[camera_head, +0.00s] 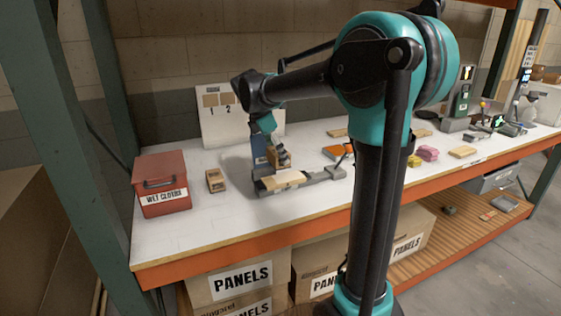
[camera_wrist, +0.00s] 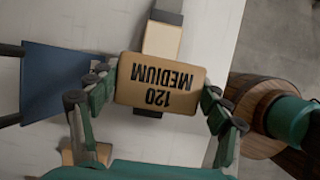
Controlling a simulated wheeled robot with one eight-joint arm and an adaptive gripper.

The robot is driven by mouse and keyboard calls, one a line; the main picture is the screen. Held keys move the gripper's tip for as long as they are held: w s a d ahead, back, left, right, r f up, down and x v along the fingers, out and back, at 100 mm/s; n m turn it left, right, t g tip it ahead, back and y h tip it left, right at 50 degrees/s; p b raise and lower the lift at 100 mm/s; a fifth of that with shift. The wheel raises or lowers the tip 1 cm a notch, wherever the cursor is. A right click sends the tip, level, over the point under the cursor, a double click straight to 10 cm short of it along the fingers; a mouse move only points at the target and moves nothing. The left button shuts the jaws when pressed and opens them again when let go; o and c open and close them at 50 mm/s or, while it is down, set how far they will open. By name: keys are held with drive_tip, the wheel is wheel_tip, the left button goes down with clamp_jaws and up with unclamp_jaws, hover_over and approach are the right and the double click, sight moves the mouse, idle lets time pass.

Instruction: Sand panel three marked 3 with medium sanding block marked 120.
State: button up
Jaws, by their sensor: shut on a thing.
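My gripper (camera_head: 272,145) is shut on the medium sanding block (camera_wrist: 158,84), a tan block marked "120 MEDIUM", with a finger at each side. The block also shows in the head view (camera_head: 279,157), above the bench. A pale wooden panel (camera_head: 283,180) lies in a grey holder (camera_head: 325,174) just below it. In the wrist view the panel (camera_wrist: 161,40) runs behind the block, which hides much of it. No number on the panel can be read. I cannot tell whether block and panel touch.
A blue upright piece (camera_head: 259,152) stands close beside the gripper; it shows in the wrist view (camera_wrist: 55,82). Another tan block (camera_head: 215,180) and a red "WET CLOTHS" box (camera_head: 162,183) are to the left. A board marked 1 and 2 (camera_head: 220,126) stands behind.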

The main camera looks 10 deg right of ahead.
drive_tip(key=shift+r, duration=1)
